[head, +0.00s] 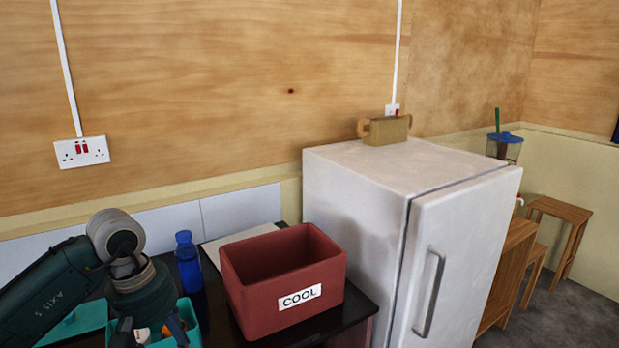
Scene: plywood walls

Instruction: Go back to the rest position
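My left arm comes in from the left. Its gripper (148,334) points down at the bottom edge of the head view, over a teal container (192,322). The fingertips are cut off by the frame, so I cannot see whether they are apart or hold anything. An orange item and a small white item show in the container by the gripper. My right gripper is not in view.
A red box (262,302) labelled COOL and a blue bottle (188,263) stand on the black counter (349,312). A white fridge (455,262), door shut, stands to the right with a tan two-handled object (387,130) on top. Wooden stools (560,212) stand farther right.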

